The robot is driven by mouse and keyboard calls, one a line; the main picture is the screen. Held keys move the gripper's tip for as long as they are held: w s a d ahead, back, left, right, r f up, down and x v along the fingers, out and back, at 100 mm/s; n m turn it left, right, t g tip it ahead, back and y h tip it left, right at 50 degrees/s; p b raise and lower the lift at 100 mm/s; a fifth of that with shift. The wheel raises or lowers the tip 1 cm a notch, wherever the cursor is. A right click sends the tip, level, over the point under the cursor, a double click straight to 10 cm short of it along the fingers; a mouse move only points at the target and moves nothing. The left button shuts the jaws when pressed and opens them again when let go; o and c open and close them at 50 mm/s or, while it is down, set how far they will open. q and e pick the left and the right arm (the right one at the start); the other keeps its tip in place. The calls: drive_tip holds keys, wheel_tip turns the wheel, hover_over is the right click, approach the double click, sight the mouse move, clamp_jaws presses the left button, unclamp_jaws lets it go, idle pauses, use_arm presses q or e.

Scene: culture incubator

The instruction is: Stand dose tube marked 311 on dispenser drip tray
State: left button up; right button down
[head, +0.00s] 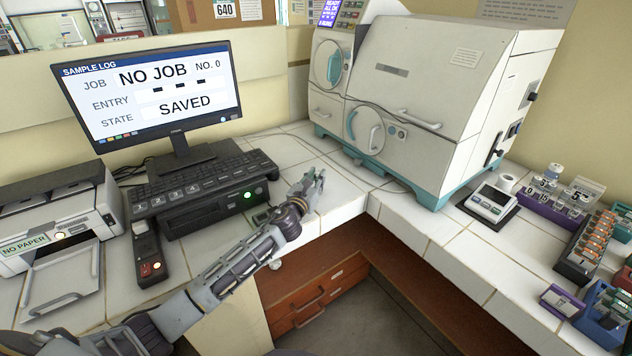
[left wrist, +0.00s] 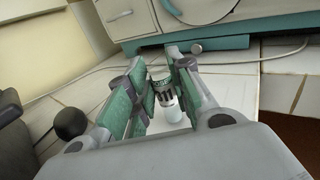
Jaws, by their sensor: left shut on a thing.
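My left gripper (head: 312,186) is above the white tiled counter, in front of the incubator and to the right of the keyboard. In the left wrist view its fingers (left wrist: 162,84) are shut on a small tube (left wrist: 170,110) with a dark ribbed, greenish upper part and a whitish lower part. The tube's marking cannot be read, and the fingers hide part of it. In the head view the tube cannot be made out. I cannot identify a dispenser drip tray in either view. My right gripper is not in view.
The large white incubator (head: 430,90) with teal feet stands behind. A monitor (head: 150,90) and keyboard (head: 200,185) are left, beside a printer (head: 55,225). A scale (head: 492,203) and vial racks (head: 590,245) are on the right counter. A thin cable crosses the counter.

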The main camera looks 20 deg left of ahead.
use_arm(q)
drive_tip(key=shift+f, duration=0.25)
drive_tip(key=o, duration=0.7)
drive_tip(key=shift+o, duration=0.2)
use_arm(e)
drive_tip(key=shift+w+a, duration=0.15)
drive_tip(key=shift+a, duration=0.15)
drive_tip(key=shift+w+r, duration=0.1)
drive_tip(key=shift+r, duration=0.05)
use_arm(q)
drive_tip(key=shift+s+a, duration=0.15)
drive_tip(key=shift+s, duration=1.3)
drive_tip(key=shift+s+a, duration=0.1)
drive_tip(key=shift+s, duration=1.35)
drive_tip(key=shift+s+a, duration=0.1)
drive_tip(key=shift+s, duration=1.05)
drive_tip(key=shift+s+a, duration=0.1)
drive_tip(key=shift+s, duration=1.8)
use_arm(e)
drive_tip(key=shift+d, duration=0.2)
